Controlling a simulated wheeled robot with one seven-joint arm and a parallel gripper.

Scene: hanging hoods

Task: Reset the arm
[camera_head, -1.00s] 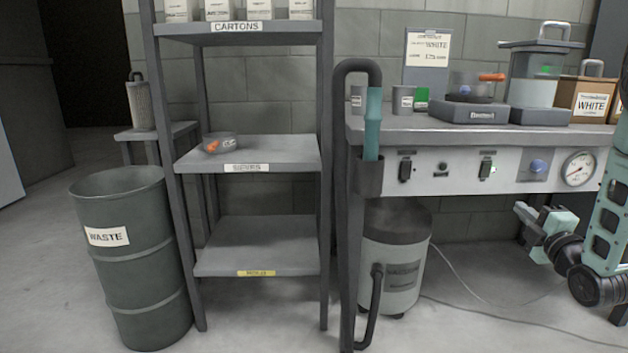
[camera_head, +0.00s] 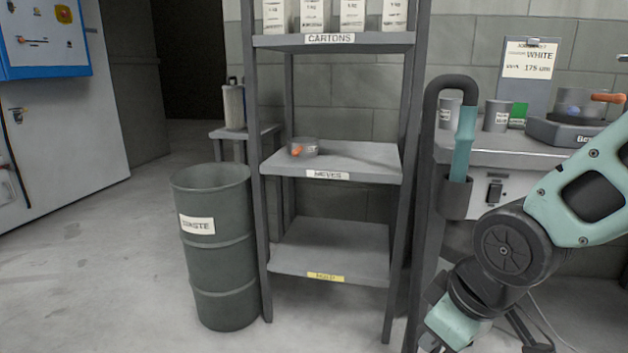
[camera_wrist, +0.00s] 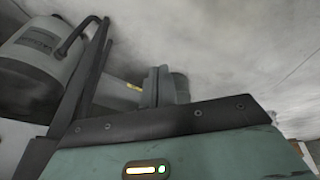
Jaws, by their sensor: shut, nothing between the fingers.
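My arm (camera_head: 590,195) reaches in from the right edge of the head view and bends down at a dark round joint. Its end hangs low at the bottom right, in front of the bench leg and the space under the bench. My gripper (camera_wrist: 157,87) shows in the wrist view as narrow grey fingers close together beyond the teal wrist housing (camera_wrist: 220,150). It is shut and empty. In the head view the fingertips are at or near the bottom edge and hard to make out.
A grey shelf rack (camera_head: 330,252) stands in the middle, with a waste drum (camera_head: 213,265) to its left. The bench (camera_head: 500,150) is behind my arm. A vacuum canister (camera_wrist: 35,50) shows in the wrist view. A white cabinet (camera_head: 60,150) stands far left; floor before it is clear.

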